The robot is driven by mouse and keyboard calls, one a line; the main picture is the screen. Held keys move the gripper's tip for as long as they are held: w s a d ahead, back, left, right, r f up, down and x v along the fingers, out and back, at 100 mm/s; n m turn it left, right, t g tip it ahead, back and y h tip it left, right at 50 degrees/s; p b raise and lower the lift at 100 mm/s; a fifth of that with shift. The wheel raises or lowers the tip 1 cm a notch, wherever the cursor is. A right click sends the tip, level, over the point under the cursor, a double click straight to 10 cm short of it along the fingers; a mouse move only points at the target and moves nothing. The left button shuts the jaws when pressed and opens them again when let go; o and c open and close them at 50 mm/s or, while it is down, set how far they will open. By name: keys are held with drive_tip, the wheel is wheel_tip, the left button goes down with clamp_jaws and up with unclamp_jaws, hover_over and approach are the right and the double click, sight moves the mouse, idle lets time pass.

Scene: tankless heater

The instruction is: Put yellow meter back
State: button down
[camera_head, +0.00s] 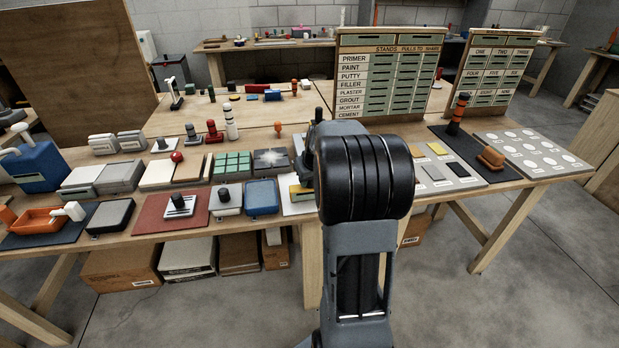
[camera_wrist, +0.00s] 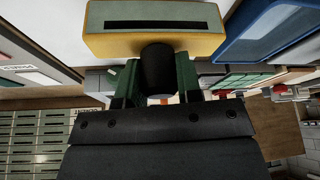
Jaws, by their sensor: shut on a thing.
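The yellow meter (camera_wrist: 155,35) has a pale grey top with a dark slot and a black round knob (camera_wrist: 157,68). My gripper (camera_wrist: 157,82) is shut on this knob, with a green-padded finger on each side. In the head view a part of the yellow meter (camera_head: 300,191) shows left of my arm, over a white pad (camera_head: 297,207). My arm hides the rest of it and most of my gripper. I cannot tell whether the meter touches the pad.
A blue box (camera_head: 261,197) stands close left of the meter; it also shows in the wrist view (camera_wrist: 275,28). A labelled slotted board (camera_head: 395,75) stands at the back right.

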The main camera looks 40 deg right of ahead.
drive_tip(key=shift+f+b, duration=0.45)
drive_tip(key=shift+f, duration=0.1)
idle(0.4)
drive_tip(key=c, duration=0.7)
unclamp_jaws()
drive_tip(key=p+v, duration=0.1)
drive_tip(key=v, duration=1.3)
drive_tip(key=shift+w, duration=0.1)
